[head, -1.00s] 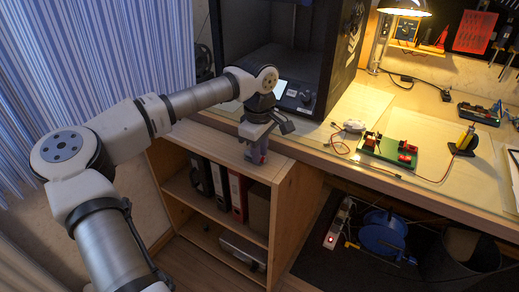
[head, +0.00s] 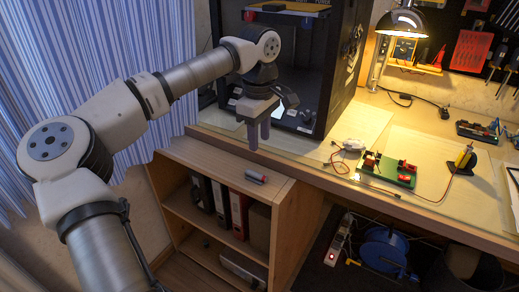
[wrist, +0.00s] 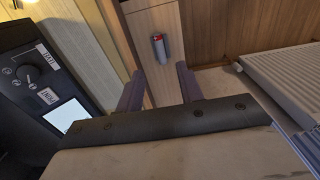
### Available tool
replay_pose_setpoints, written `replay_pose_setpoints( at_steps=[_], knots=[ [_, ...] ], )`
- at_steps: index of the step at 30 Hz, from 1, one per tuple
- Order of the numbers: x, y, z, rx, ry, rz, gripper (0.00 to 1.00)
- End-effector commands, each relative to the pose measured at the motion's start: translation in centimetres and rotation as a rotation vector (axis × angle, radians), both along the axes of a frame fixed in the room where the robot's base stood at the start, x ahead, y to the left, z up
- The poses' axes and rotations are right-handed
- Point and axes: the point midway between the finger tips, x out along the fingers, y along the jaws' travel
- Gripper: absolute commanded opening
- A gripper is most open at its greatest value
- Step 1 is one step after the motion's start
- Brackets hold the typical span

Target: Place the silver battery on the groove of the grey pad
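The silver battery (head: 254,178), a small grey cylinder with a red end, lies on top of the low wooden shelf unit. It also shows in the wrist view (wrist: 160,50), beyond the fingers and between their lines. My gripper (head: 259,145) is above the shelf top, pointing down, with its two fingers apart and nothing between them. The wrist view also shows my gripper's fingers (wrist: 159,92) spread. The battery is clear of the fingers.
The workbench (head: 335,180) stands right of and above the shelf. It bears a black machine (head: 330,70), a green board with red parts (head: 388,170), a black stand with a yellow tool (head: 464,158) and a lamp (head: 402,22).

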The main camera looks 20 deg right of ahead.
Motion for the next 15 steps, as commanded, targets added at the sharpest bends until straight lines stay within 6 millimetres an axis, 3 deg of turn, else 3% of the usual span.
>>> replay_pose_setpoints(
  at_steps=[11, 15],
  knots=[
    [-0.1, -0.1, 1.0, -0.006, 0.001, -0.001, 0.37],
    [-2.0, -2.7, 1.4, -0.146, 0.044, -0.015, 0.37]
  ],
)
